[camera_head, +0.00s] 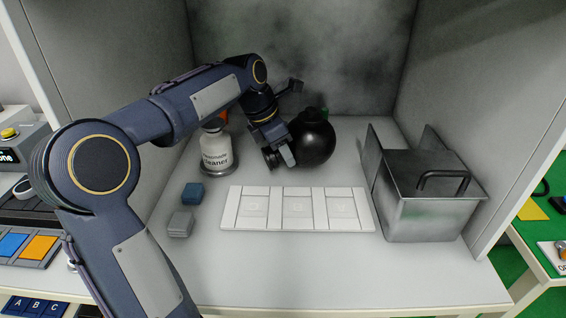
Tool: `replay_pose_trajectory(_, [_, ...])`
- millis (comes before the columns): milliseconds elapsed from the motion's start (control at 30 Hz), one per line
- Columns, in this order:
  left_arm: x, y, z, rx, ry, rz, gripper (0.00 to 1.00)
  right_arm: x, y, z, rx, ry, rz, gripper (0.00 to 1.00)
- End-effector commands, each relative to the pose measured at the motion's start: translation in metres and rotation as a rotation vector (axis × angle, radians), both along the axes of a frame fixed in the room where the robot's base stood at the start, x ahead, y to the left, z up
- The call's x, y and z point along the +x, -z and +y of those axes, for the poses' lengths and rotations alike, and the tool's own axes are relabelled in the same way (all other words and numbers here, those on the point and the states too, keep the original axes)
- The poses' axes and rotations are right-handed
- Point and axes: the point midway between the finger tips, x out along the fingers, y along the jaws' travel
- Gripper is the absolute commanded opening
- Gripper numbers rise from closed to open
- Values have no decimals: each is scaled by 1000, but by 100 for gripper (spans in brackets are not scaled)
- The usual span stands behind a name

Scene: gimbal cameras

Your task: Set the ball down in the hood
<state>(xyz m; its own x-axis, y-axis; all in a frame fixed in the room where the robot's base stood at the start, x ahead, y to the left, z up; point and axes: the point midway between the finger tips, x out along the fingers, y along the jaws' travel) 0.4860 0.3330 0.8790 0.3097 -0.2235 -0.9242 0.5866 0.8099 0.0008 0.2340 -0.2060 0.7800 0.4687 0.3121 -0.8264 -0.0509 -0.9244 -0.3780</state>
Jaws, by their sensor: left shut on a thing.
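The ball (316,139) is round and black with a short neck on top. It is inside the hood (300,60), a grey-walled bay with a pale floor, toward the back middle. My left gripper (285,157) is at the ball's left side, shut on it. Its fingers partly overlap the ball in the picture, and the far finger is hidden. The ball's underside is at or very near the hood floor; I cannot tell whether it touches. My right gripper is not in view.
A white cleaner bottle (216,149) stands left of the ball. A white three-panel tray (298,224) lies in front of the ball. A metal box with a handle (425,210) stands at right.

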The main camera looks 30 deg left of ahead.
Motion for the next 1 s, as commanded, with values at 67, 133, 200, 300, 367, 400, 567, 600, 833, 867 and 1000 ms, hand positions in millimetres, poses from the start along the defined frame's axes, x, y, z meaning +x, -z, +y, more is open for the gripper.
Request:
replay_pose_trajectory(67, [0,17,0,-2,0,0,6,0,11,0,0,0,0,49])
replay_pose_trajectory(133, [0,28,0,-2,0,0,7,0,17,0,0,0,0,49])
replay_pose_trajectory(200, [0,31,0,-2,-1,0,7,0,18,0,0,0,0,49])
replay_pose_trajectory(300, [0,30,0,-1,1,-3,7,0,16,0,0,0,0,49])
replay_pose_trajectory(367, [0,29,0,-1,1,-3,7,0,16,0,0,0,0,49])
replay_pose_trajectory(400, [0,29,0,-1,1,-2,7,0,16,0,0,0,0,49])
replay_pose_trajectory(567, [0,33,0,-1,1,1,44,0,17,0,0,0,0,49])
replay_pose_trajectory(600, [0,33,0,0,1,0,49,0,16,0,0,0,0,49])
replay_pose_trajectory(833, [0,33,0,-1,1,1,65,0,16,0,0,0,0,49])
replay_pose_trajectory(867, [0,33,0,-1,1,1,65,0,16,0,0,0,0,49])
replay_pose_trajectory(1000, [0,32,0,-1,1,1,65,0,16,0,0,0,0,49])
